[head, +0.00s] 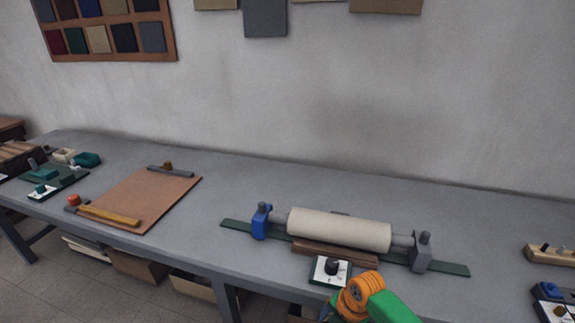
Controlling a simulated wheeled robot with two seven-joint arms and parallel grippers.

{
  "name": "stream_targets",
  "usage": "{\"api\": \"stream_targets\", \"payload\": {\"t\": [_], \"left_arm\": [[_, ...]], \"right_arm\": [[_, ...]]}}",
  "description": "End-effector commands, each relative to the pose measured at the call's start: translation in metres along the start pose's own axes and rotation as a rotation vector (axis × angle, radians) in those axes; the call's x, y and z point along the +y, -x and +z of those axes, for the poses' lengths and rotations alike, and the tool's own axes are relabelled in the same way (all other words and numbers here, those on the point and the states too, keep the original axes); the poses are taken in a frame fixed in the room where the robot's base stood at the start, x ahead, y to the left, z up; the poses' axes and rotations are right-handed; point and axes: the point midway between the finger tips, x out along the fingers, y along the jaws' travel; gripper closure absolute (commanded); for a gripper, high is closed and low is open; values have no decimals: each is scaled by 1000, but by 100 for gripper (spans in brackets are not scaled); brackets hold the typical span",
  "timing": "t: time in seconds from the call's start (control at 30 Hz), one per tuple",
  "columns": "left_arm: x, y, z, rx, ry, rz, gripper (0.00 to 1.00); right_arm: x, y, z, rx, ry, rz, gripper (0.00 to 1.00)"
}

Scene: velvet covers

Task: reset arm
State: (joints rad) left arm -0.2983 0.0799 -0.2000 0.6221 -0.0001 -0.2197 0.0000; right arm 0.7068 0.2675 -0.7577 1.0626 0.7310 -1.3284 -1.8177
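An orange ribbed and green part, apparently of my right arm, comes in at the bottom edge, right of centre. No gripper fingers show on it, and the rest of that arm is outside the picture. My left arm and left gripper are not in view. The arm part is in front of the table's near edge, close to a small dial box (331,270). Whether it touches the box or the table cannot be told.
The long grey table (225,185) holds a cream roller (338,228) between a blue bracket (261,222) and a grey bracket (422,252). A brown board (145,198) lies to the left. Small devices (551,300) stand at the right edge. The table between board and roller is clear.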

Motion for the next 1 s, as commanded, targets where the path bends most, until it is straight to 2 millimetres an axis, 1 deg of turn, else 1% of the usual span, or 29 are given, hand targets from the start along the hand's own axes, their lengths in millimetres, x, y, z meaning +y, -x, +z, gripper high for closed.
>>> {"api": "stream_targets", "payload": {"t": [0.03,0.07,0.1,0.17,0.2,0.27,0.3,0.33,0.37,0.4,0.5,0.53,0.6,0.7,1.0], "left_arm": [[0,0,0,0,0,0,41],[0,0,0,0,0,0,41],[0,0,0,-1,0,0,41],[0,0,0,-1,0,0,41],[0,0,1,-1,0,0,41],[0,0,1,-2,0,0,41],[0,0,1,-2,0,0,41],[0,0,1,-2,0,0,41],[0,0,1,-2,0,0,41],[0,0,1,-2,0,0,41],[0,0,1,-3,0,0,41],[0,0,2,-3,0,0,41],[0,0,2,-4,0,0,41],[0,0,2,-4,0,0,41],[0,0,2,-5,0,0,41]], "right_arm": [[-14,-21,-4,3,-140,3,24],[-23,-34,-5,-2,-238,10,24],[-36,-51,-6,-10,-374,18,24],[-62,-78,-11,-24,-588,26,24],[-82,-96,-17,-35,-738,29,24],[-122,-123,-29,-59,-979,29,24],[-154,-140,-41,-78,-1148,28,24],[-180,-151,-52,-93,-1275,27,24],[-206,-160,-64,-111,-1397,27,24],[-238,-169,-80,-130,-1541,27,24],[-302,-178,-118,-167,-1816,27,24],[-316,-178,-127,-175,-1875,27,24],[-339,-177,-144,-186,-1973,28,24],[-353,-176,-154,-192,-2038,30,24],[-354,-176,-155,-192,-2043,31,24]]}}
